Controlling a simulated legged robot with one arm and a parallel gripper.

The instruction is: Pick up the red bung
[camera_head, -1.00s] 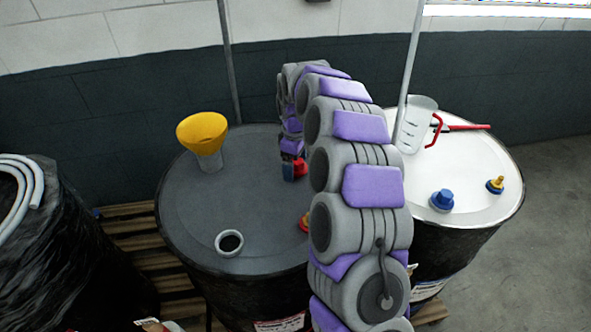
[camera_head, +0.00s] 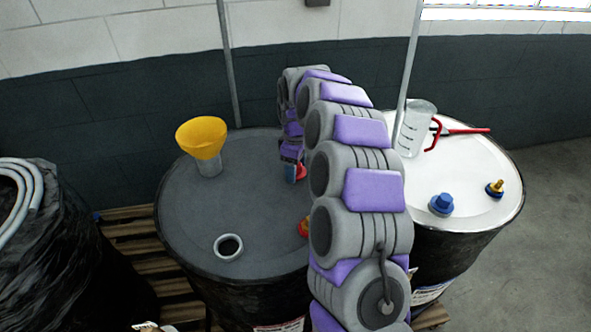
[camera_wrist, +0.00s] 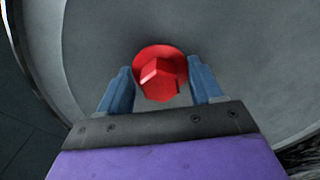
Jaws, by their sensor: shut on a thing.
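The red bung (camera_wrist: 160,75) has a round flange and a faceted head, and shows between the two blue fingers of my gripper (camera_wrist: 161,88) in the wrist view. My gripper is shut on it. In the head view the red bung (camera_head: 302,172) shows only partly beside my gripper (camera_head: 292,170), over the far right part of the dark drum lid (camera_head: 200,240). My arm and fingers hide some of it. I cannot tell whether the bung touches the lid.
A yellow funnel (camera_head: 202,137) stands on the dark lid, with an open bung hole (camera_head: 229,246) nearer. A red fitting (camera_head: 304,227) is partly behind my arm. The white drum lid (camera_head: 470,165) holds a clear jug (camera_head: 415,128), a blue bung (camera_head: 441,204) and a brass fitting (camera_head: 495,188).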

